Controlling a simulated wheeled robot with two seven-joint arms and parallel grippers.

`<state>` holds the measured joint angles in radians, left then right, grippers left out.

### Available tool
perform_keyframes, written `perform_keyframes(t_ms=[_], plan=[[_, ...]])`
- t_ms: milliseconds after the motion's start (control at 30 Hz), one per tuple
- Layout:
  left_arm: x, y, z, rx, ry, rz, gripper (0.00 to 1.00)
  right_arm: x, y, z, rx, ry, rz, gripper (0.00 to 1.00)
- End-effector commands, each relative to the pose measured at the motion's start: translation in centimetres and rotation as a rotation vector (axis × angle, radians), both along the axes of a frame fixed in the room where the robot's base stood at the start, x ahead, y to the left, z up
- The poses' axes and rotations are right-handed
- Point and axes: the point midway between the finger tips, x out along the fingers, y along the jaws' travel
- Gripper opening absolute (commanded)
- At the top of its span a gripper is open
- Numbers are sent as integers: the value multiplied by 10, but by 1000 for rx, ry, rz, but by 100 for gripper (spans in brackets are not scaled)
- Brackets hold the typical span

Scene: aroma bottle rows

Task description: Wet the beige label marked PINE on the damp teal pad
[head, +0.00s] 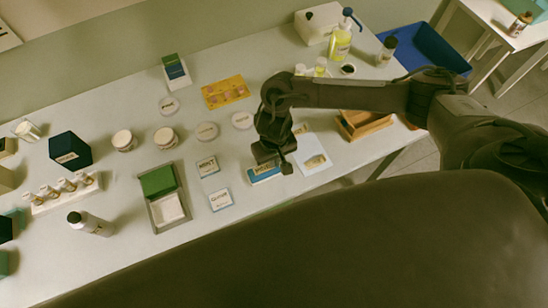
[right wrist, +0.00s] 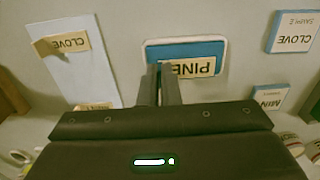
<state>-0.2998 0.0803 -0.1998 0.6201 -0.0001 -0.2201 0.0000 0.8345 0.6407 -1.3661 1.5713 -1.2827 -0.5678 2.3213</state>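The beige PINE label (right wrist: 193,67) lies flat over the teal pad (right wrist: 213,47) in the right wrist view, its print upside down. It seems to touch the pad's surface. The pad has a pale rim and also shows in the head view (head: 262,178), with the label (head: 264,169) over it. My right gripper (right wrist: 164,72) reaches down to the pad, its two fingers nearly together at the label's edge and covering part of it. It looks shut on the label. In the head view the right gripper (head: 276,164) stands over the pad. My left gripper is not in view.
A white sheet (head: 313,147) with a beige CLOVE label (right wrist: 70,43) lies beside the pad. MINT (head: 208,167) and CLOVE (head: 220,199) cards lie on the other side. A grey tray (head: 155,219), round lids, jars and a yellow card (head: 225,92) stand around. A wooden tray (head: 364,124) is at right.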

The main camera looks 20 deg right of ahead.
Motion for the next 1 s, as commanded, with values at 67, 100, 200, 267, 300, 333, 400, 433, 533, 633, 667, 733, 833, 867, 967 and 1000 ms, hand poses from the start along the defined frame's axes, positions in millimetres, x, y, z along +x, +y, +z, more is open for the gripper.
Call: perform_keyframes(t_ms=[67,100,200,267,300,333,400,433,533,633,667,733,833,867,967,1000], plan=[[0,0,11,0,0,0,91,0,0,10,1,0,0,0],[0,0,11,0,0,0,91,1,1,11,2,-1,0,0],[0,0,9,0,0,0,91,1,1,17,3,-2,0,0],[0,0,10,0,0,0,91,1,1,22,2,-2,1,0],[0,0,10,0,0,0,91,1,1,25,2,-2,0,0],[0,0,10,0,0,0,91,1,1,28,2,-3,0,0],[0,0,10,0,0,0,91,1,1,33,2,-3,0,0],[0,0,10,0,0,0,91,1,1,35,2,-3,1,0],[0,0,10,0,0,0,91,2,1,43,3,-3,-1,0],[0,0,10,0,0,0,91,1,0,50,2,-2,1,0],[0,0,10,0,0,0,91,1,0,51,2,-2,0,0],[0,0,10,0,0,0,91,1,0,53,2,-2,-1,0],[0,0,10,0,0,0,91,1,0,53,1,-2,-1,0],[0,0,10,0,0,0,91,1,0,53,1,-2,-1,0],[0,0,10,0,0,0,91,1,0,53,1,-2,-1,0],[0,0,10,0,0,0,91,1,0,53,1,-2,-1,0]])
